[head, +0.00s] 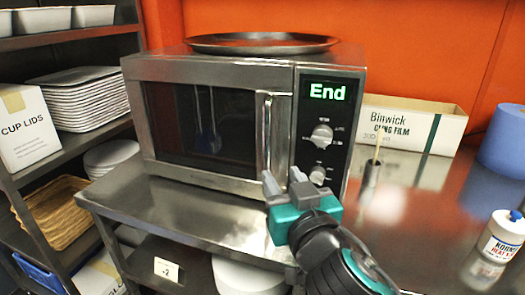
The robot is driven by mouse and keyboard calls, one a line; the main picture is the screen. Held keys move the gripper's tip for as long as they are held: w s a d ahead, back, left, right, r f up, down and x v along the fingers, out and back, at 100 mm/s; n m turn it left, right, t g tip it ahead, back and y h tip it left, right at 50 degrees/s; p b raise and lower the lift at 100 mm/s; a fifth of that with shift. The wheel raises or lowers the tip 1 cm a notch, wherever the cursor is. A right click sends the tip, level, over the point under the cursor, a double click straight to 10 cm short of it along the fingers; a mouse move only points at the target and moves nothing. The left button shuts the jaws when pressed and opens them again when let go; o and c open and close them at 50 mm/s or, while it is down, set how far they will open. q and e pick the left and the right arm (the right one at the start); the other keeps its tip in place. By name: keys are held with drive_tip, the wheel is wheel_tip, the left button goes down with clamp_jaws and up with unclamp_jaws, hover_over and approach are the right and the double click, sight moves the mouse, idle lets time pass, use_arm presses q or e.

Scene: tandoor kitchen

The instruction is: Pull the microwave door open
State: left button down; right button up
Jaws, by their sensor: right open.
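A steel microwave (245,120) stands on a metal counter, its door (205,122) shut and its display reading "End". The door's vertical handle (267,135) is on the door's right side, left of the control panel (325,125) with two knobs. My right gripper (283,180) is open and empty, its fingers pointing up just below the lower end of the handle and in front of the microwave's lower edge. I cannot tell whether a finger touches the microwave. My left gripper is out of view.
A round steel tray (262,42) lies on top of the microwave. Counter (190,200) before the door is clear. Shelves with trays stand left.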

sight(268, 155)
drive_tip(key=x, duration=1)
drive_tip(key=shift+w+f, duration=0.1)
drive_tip(key=shift+w, duration=0.15)
clamp_jaws()
